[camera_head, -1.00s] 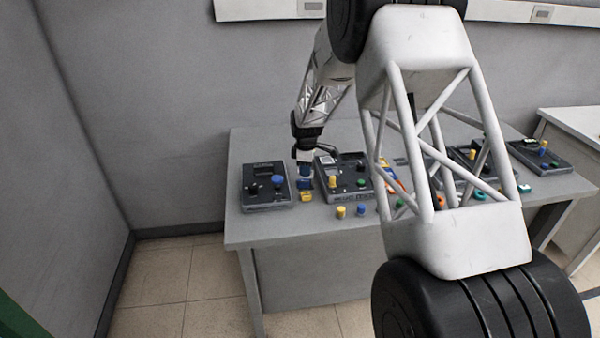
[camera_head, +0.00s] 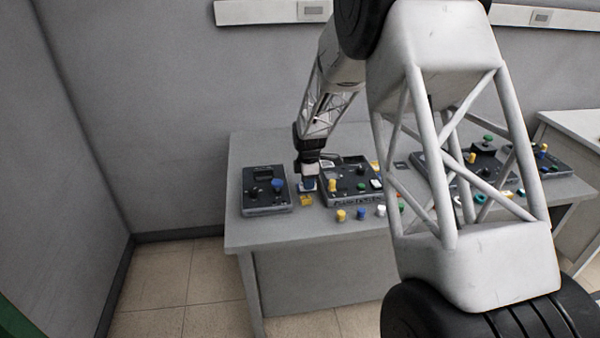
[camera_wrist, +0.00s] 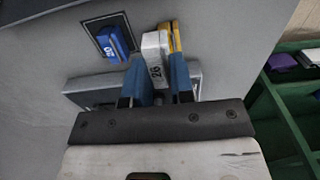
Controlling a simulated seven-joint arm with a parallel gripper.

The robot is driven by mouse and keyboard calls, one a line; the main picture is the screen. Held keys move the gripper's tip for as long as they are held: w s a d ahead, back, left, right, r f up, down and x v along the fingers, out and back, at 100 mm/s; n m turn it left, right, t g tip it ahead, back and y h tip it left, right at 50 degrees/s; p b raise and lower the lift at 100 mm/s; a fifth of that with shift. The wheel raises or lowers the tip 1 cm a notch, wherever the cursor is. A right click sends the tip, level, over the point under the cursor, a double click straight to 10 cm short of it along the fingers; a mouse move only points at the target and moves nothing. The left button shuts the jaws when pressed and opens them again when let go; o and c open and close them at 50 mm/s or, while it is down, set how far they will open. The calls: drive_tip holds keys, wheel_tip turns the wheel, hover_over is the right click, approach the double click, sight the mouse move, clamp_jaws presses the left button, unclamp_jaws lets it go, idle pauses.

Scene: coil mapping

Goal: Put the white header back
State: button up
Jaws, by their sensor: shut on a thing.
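In the wrist view the white header (camera_wrist: 155,48), a narrow block with a dark number on its side, stands between the two blue fingers of my gripper (camera_wrist: 157,75). The gripper is shut on it. A yellow block (camera_wrist: 175,38) is right beside the header, partly behind the right finger. A blue header (camera_wrist: 112,43) sits in a dark-framed slot to the left. In the head view my gripper (camera_head: 309,184) is low over the table, just behind a yellow block (camera_head: 306,201). The white header cannot be made out there.
A dark control box (camera_head: 266,188) stands to the left of my gripper and another (camera_head: 345,180) close to its right. Yellow, blue and white knobs (camera_head: 361,213) stand along the front of the grey table (camera_head: 275,226). A green rack (camera_wrist: 290,120) shows in the wrist view.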

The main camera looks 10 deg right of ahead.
drive_tip(key=w, duration=0.5)
drive_tip(key=w+f, duration=0.1)
drive_tip(key=w, duration=0.9)
drive_tip(key=shift+w+a+f, duration=0.1)
drive_tip(key=shift+w+f, duration=0.15)
drive_tip(key=shift+w, duration=0.1)
drive_tip(key=shift+f, duration=1.75)
drive_tip(key=shift+f, duration=0.15)
drive_tip(key=o, duration=0.9)
drive_tip(key=shift+c, duration=0.2)
wheel_tip(320, 180, up, 12)
drive_tip(key=shift+s+r, duration=0.1)
drive_tip(key=shift+r, duration=0.15)
